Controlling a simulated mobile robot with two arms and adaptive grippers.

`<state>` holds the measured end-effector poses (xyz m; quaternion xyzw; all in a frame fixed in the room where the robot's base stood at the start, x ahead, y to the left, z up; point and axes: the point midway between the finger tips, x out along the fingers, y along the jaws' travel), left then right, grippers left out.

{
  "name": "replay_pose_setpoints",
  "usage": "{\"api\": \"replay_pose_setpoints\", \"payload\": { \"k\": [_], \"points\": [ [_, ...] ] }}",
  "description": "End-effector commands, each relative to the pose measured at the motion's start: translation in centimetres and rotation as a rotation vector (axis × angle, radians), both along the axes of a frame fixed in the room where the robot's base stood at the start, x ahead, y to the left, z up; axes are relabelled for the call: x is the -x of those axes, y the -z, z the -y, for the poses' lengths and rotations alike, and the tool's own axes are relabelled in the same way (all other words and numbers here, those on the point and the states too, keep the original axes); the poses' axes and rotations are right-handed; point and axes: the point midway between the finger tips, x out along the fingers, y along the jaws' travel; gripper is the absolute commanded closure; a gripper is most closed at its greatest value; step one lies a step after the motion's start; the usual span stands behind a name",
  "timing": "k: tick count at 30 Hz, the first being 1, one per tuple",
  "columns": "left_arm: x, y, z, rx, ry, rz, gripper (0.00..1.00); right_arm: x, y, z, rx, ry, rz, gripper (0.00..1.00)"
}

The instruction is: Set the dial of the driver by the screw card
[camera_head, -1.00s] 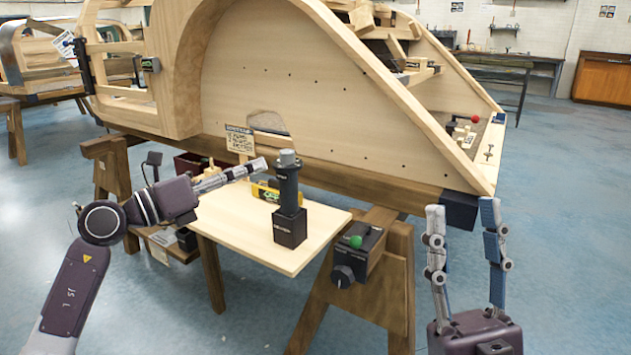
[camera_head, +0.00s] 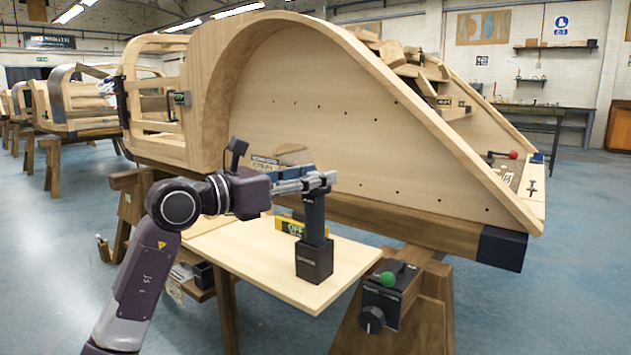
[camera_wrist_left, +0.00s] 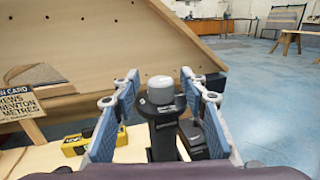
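The dark driver (camera_head: 314,222) stands upright in a black block on a light wooden board; in the left wrist view it shows a grey round cap (camera_wrist_left: 160,83) on top. My left gripper (camera_head: 322,181) is level with its top, fingers on either side of it. In the left wrist view the fingers (camera_wrist_left: 160,100) are spread, with gaps to the driver. The screw card (camera_wrist_left: 17,103), a small wooden sign, stands at the left there, partly cut off. In the head view my arm mostly hides the card (camera_head: 264,161). My right gripper is out of view.
A yellow device (camera_head: 289,226) with a green display lies behind the driver. The large wooden bodyframe (camera_head: 330,125) rises behind. The board's front is clear.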

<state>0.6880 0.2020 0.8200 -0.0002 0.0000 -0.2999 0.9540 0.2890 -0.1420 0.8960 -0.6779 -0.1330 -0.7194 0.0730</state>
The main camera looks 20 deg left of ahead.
Motion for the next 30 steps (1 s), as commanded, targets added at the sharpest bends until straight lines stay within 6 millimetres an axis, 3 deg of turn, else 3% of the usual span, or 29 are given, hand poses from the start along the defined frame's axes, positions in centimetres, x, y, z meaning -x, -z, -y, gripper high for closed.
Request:
{"api": "replay_pose_setpoints", "payload": {
  "k": [11, 21, 30],
  "points": [
    [-0.53, 0.00, 0.42, -0.001, 0.000, 0.000, 0.61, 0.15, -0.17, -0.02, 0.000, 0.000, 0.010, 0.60],
    [-0.51, 0.01, 0.40, -0.001, 0.000, -0.001, 0.99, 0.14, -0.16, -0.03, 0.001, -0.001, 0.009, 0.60],
    [-0.50, -0.08, 0.44, -0.001, -0.021, 0.000, 1.00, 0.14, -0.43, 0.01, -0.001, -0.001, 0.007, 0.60]
  ]
}}
